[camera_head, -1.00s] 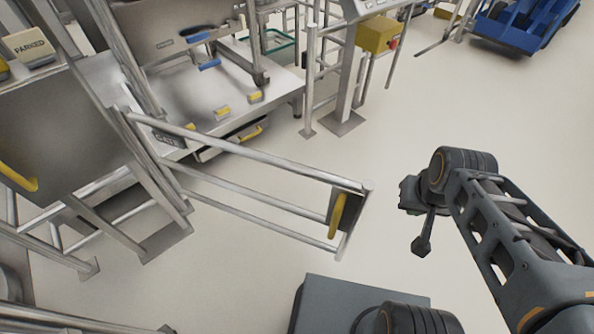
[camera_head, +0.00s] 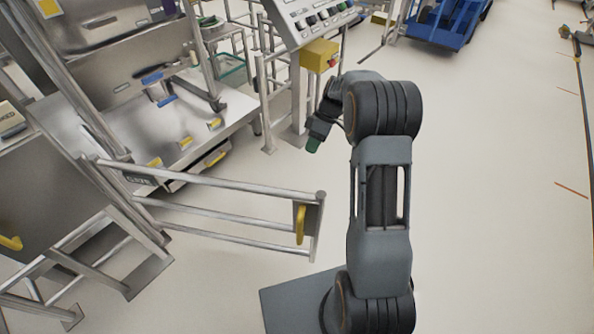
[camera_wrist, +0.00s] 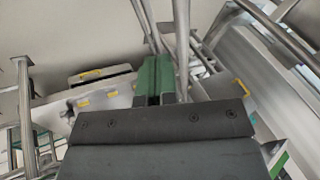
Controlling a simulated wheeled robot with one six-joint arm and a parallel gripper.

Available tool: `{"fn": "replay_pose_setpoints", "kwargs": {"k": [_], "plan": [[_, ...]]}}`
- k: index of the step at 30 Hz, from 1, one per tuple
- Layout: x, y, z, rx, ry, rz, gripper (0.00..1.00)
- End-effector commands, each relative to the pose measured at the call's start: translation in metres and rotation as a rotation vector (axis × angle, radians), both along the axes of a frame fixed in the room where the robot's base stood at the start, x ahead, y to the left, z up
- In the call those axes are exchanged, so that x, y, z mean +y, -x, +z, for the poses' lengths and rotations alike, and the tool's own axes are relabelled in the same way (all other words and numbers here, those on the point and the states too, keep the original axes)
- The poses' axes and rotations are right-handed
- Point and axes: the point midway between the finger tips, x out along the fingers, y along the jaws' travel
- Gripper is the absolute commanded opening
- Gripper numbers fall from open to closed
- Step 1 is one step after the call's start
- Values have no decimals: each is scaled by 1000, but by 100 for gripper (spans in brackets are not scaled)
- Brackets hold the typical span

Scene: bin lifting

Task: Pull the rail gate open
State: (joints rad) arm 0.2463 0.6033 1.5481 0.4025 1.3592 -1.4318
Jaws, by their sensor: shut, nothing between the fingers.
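The rail gate (camera_head: 215,207) is a set of silver tubes hinged at the left, by a post near a dark label plate. It stands swung out over the open floor. Its yellow handle (camera_head: 300,224) sits on a plate at the free right end. My gripper (camera_head: 313,146) is above and beyond the gate's free end, apart from the handle, pointing down and left. In the wrist view its green fingers (camera_wrist: 154,82) are together with nothing between them. The handle cannot be made out in the wrist view.
A steel machine table (camera_head: 205,130) with yellow clips stands behind the gate. A control panel (camera_head: 315,15) with a yellow box (camera_head: 320,54) rises behind my gripper. A blue cart (camera_head: 440,22) is at the back.

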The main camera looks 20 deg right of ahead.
Motion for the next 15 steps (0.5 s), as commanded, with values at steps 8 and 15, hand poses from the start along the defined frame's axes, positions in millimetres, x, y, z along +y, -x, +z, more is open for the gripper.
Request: {"fn": "replay_pose_setpoints", "kwargs": {"k": [8, 15], "plan": [[-12, -21, -20, -41, -146, 141, 0], [2, -16, -45, -49, -165, 161, 0]]}}
